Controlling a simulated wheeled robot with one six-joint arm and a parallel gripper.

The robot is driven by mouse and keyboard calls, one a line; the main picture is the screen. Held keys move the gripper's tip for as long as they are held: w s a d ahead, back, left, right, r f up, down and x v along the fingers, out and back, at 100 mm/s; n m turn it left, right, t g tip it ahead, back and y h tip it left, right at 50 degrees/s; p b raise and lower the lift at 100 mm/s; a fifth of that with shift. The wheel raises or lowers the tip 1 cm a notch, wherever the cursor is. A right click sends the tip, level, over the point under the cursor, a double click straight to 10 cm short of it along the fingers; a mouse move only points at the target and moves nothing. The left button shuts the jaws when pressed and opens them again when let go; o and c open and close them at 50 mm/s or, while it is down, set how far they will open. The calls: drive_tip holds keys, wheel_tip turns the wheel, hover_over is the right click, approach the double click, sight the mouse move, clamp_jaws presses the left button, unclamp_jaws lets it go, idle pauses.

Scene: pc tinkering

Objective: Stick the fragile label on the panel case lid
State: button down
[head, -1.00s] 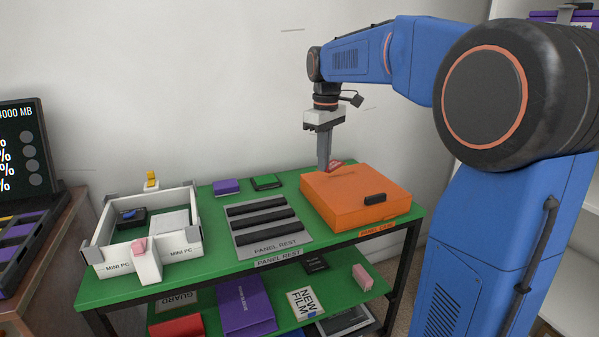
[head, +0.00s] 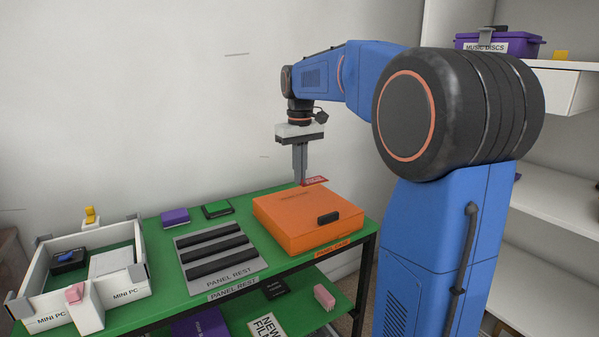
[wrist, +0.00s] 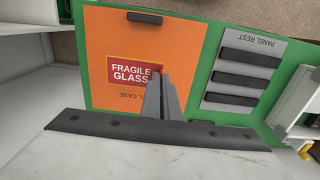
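The panel case (head: 295,225) is an orange box with a dark handle on its front, lying closed on the green bench at the right end. The fragile label (head: 315,181) is a small red card; in the wrist view (wrist: 128,73) it reads FRAGILE GLASS. My gripper (head: 300,182) points down over the back part of the case lid. In the wrist view its fingers (wrist: 160,76) are together at the label's edge, shut on it.
The panel rest (head: 225,270) with dark bars lies left of the case. A white mini PC tray (head: 125,285) stands farther left. Purple (head: 175,217) and green (head: 217,210) items lie at the back. The wall is close behind the bench.

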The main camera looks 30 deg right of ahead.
sight(300, 212)
drive_tip(key=shift+f, duration=4.25)
drive_tip(key=shift+f, duration=0.45)
drive_tip(key=c, duration=1.9)
unclamp_jaws()
drive_tip(key=shift+c, duration=0.2)
drive_tip(key=shift+r, duration=0.1)
wheel_tip(300, 212, up, 17)
drive_tip(key=shift+r, duration=0.1)
drive_tip(key=shift+s+a, duration=0.1)
